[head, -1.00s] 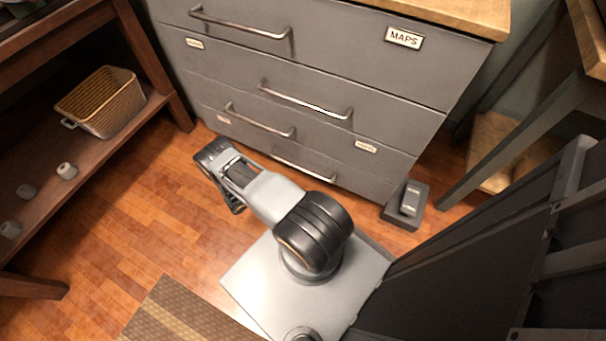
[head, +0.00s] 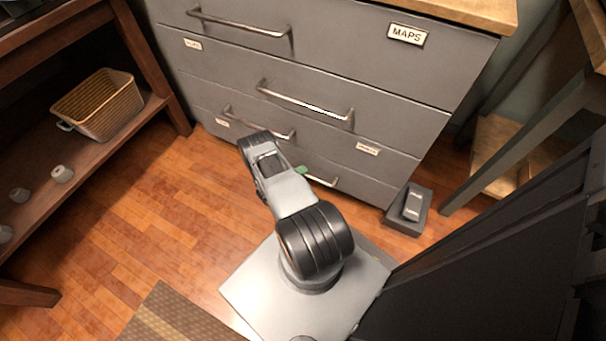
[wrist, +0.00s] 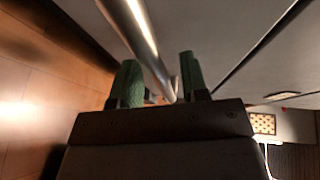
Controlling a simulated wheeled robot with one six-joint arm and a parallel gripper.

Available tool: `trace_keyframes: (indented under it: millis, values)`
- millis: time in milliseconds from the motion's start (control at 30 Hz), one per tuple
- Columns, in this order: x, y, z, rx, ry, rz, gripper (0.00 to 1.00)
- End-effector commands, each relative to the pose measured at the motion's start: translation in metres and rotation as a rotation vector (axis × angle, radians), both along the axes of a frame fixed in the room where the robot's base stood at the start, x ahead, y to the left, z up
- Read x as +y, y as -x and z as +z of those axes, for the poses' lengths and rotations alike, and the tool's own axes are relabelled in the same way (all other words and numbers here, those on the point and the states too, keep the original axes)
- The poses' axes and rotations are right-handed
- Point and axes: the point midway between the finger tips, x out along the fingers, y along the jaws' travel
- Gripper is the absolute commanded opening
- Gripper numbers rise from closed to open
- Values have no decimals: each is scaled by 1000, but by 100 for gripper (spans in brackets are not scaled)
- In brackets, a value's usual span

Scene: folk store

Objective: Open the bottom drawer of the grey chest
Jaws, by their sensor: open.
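The grey chest (head: 330,60) stands ahead with its drawers looking shut. The bottom drawer's metal handle (head: 322,181) shows low on the front, partly hidden behind my arm. In the wrist view a metal handle bar (wrist: 146,38) runs down between the two green fingertips of my gripper (wrist: 160,82). The fingers are open, one on each side of the bar, with no clear grip on it. In the head view one green fingertip (head: 301,169) shows at the lower drawer front; the other is hidden.
A dark box-like object (head: 409,208) sits on the floor by the chest's right corner. A wooden shelf with a basket (head: 97,105) stands at left, a dark-legged table (head: 535,150) at right. The wooden floor (head: 170,215) at left is clear.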

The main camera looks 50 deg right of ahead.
Motion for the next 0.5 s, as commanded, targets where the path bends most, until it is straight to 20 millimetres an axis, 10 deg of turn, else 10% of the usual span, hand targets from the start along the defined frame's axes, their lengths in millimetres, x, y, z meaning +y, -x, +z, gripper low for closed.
trace_keyframes:
  millis: [500]
  values:
    - [-7, 1, -1, -1, 0, 0, 34]
